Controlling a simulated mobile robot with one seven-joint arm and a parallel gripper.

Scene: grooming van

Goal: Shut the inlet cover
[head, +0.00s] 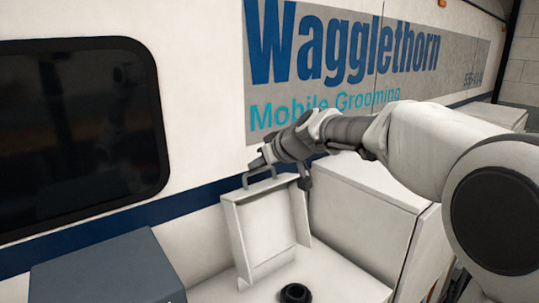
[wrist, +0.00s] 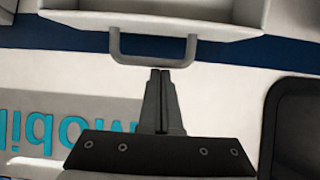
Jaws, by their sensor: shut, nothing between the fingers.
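The inlet cover (head: 266,222) is a white, shallow, box-like lid that stands open and upright near the van wall. Its grey loop handle (head: 258,178) is at its top edge. A black round inlet (head: 295,293) shows on the surface below it. My gripper (head: 257,164) is shut and empty at the cover's top edge, beside the handle. In the wrist view the cover (wrist: 150,22) is at the top, and the shut fingertips (wrist: 160,71) end right at the handle bar (wrist: 152,61). I cannot tell whether they touch it.
The white van wall (head: 205,90) with blue lettering is close behind the cover. A white box-shaped housing (head: 362,205) stands right of the cover. A grey-blue box (head: 105,272) is at the lower left, below a dark window (head: 80,130).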

